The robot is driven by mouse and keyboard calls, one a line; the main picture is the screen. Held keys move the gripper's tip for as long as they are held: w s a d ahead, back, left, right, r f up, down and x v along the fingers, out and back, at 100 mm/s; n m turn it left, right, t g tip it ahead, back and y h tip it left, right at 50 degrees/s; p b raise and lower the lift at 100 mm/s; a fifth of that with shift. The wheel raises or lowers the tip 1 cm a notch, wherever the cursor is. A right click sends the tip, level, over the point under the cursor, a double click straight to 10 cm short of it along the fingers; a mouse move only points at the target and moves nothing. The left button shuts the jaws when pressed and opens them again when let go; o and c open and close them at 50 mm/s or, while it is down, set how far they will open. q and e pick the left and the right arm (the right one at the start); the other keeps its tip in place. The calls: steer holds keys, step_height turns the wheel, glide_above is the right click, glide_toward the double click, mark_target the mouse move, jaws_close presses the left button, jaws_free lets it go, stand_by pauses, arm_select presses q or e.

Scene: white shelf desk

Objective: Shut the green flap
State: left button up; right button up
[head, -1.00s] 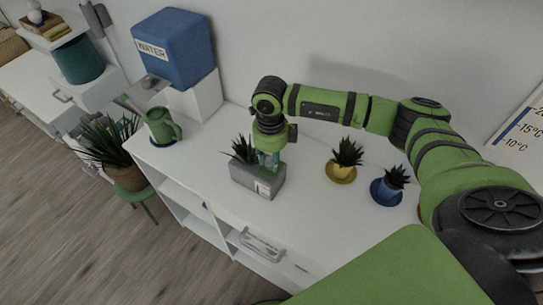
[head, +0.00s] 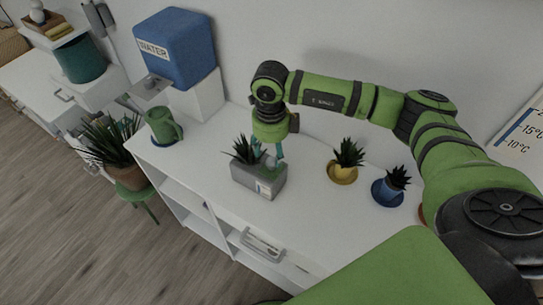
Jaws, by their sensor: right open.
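I cannot make out a green flap anywhere in this view. My right gripper (head: 270,158) hangs from the green arm that comes in from the right. It points down, open, at the grey box (head: 258,184), which has a pale label on its front. The teal fingers are over the right part of the box, and I cannot tell if they touch it. A dark spiky plant (head: 244,150) grows from the left part of the box. The gripper hides part of the box top. My left gripper is not in view.
On the white desk (head: 215,160) stand a green jug (head: 164,126), a yellow pot (head: 343,172), a blue pot (head: 386,190) and a blue water tank (head: 178,48) on a white stand. A potted plant (head: 128,176) stands on a green stool at left.

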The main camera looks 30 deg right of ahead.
mark_target(271, 162)
step_height(271, 162, up, 8)
stand_by(0.7)
